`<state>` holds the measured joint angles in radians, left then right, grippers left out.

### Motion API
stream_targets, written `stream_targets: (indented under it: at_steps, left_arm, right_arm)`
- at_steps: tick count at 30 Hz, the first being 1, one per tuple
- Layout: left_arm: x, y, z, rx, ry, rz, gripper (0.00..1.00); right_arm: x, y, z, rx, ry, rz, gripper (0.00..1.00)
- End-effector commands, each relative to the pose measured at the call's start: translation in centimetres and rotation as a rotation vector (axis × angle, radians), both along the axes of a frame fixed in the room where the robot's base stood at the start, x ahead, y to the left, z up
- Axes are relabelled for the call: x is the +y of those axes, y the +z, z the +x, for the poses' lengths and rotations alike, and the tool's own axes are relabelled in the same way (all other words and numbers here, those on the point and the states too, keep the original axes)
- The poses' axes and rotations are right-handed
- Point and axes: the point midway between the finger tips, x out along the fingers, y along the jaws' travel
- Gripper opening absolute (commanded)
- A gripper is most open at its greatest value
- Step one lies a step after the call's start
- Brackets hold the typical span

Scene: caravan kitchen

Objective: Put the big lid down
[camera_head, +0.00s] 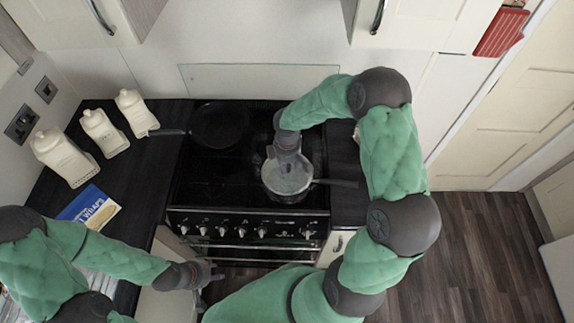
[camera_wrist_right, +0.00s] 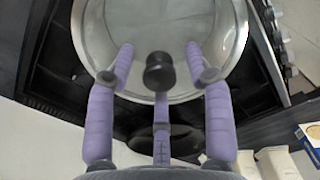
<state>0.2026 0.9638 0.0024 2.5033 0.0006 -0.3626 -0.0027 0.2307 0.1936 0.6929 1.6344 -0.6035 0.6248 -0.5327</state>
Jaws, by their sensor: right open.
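The big lid (camera_head: 287,182) is a round glass lid with a metal rim and a dark knob. It lies over the saucepan (camera_head: 268,192) on the hob; I cannot tell whether it sits fully on the pan's rim. In the right wrist view the lid (camera_wrist_right: 180,30) fills the top, its knob (camera_wrist_right: 160,72) between my fingers. My right gripper (camera_head: 287,160) is over the lid from behind. Its purple fingers (camera_wrist_right: 160,62) are open around the knob, with gaps at both sides. My left gripper (camera_head: 205,277) is low in front of the oven, apart from the lid; its fingers are unclear.
A dark frying pan (camera_head: 220,125) stands on the back left of the hob (camera_head: 200,180). Several white canisters (camera_head: 100,132) and a blue and yellow box (camera_head: 90,208) are on the left counter. The saucepan's handle (camera_head: 338,183) points right over the counter.

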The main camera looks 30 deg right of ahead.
Motion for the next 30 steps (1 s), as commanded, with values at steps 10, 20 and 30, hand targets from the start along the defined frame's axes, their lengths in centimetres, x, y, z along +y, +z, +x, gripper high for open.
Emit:
stream_targets:
  at_steps: [10, 20, 30]
  left_arm:
    - [0.0, 0.4, 0.0, 0.0, 0.0, 0.0, 0.4]
    - [0.0, 0.2, 0.0, 0.0, 0.0, 0.0, 0.4]
    - [0.0, 0.1, 0.0, 0.0, 0.0, 0.0, 0.4]
  right_arm:
    - [0.0, 4.4, 0.1, -0.006, 0.0, -0.001, 0.52]
    - [0.0, 10.6, 0.0, -0.003, 0.0, 0.0, 0.52]
    - [0.0, 12.6, 0.0, 0.0, 0.0, 0.0, 0.52]
